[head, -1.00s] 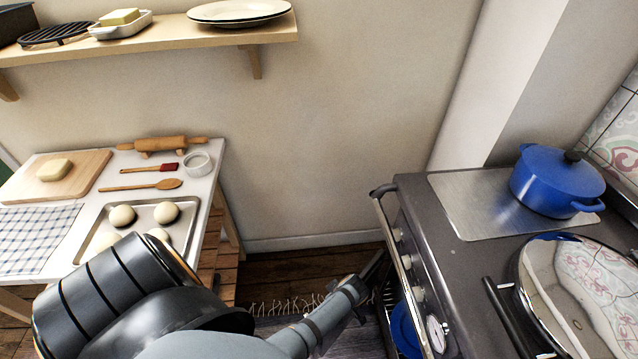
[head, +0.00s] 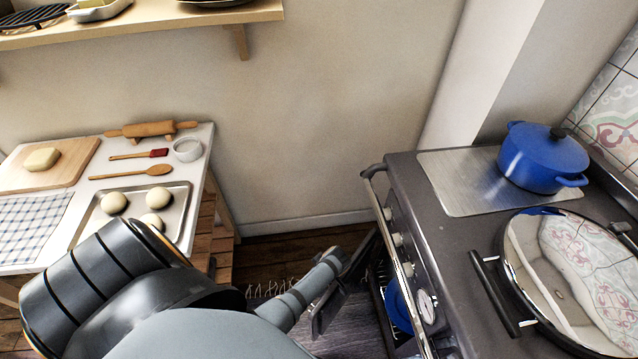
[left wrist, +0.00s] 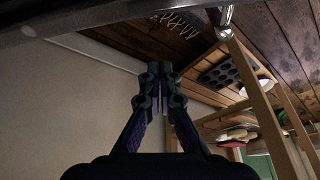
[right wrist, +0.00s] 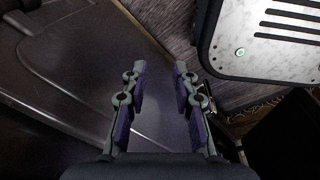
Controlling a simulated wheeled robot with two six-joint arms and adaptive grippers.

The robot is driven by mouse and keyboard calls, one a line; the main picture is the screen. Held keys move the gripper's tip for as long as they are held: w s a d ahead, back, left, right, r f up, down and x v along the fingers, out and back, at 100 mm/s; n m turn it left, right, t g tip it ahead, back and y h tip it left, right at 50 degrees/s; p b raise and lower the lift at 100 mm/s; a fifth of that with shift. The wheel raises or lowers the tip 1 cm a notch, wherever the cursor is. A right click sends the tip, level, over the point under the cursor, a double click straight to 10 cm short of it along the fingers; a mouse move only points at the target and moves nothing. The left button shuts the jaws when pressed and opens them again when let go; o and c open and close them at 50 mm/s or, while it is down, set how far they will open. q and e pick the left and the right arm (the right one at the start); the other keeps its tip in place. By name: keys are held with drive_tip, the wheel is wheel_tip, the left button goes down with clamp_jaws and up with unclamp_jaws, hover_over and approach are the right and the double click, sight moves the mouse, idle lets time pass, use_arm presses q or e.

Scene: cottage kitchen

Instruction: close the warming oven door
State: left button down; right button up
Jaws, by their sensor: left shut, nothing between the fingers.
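The dark grey cooker (head: 395,185) stands at the right in the head view, with an oven compartment open on its front. A rack and a blue pot (head: 398,305) show inside. A dark panel (head: 362,256), seen nearly edge-on, stands out from the front and looks like the open oven door. My left forearm ends beside it, and the arm hides part of it. My left gripper (left wrist: 163,75) is shut and empty in the left wrist view; I cannot tell whether it touches the door. My right gripper (right wrist: 160,80) is open and empty beside the cooker's dark surface.
A chrome rail runs along the cooker front. A blue lidded pot (head: 543,158) and a round shiny lid (head: 575,275) are on top. A white table (head: 200,165) with a dough tray stands left. Wooden floor and a fringed rug lie between.

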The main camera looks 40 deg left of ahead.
use_arm(q)
drive_tip(key=v, duration=0.9)
drive_tip(key=shift+w+d+r+p, duration=0.25)
drive_tip(key=shift+w+r+p, duration=0.05)
drive_tip(key=shift+r+p, duration=0.1)
